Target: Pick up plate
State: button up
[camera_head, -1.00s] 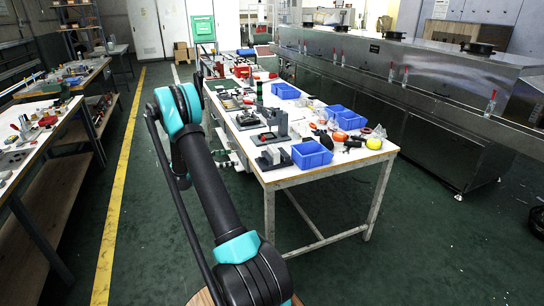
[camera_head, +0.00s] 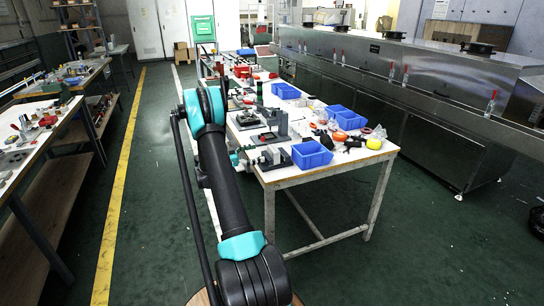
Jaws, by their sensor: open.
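No plate can be clearly made out in the head view. The white worktable (camera_head: 330,171) holds many small parts, and some of its left side is hidden behind my arm. Dark and grey fixtures (camera_head: 275,122) stand on it, and a grey block-like fixture (camera_head: 271,157) sits near the front edge. My arm rises from the bottom of the view and crosses in front of the table's left edge.
Blue bins (camera_head: 311,155) stand on the table, with a yellow round item (camera_head: 374,143) at its right corner. A long steel dryer (camera_head: 430,75) runs along the right. Another workbench (camera_head: 35,135) is at the left. The green floor (camera_head: 150,220) between is clear.

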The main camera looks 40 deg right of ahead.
aim_at(270, 151)
jog(key=shift+s+x, duration=0.15)
jog(key=shift+x, duration=1.2)
jog(key=shift+s+x, duration=0.2)
jog(key=shift+x, duration=1.15)
jog(key=shift+r, duration=0.1)
jog(key=c, duration=1.4)
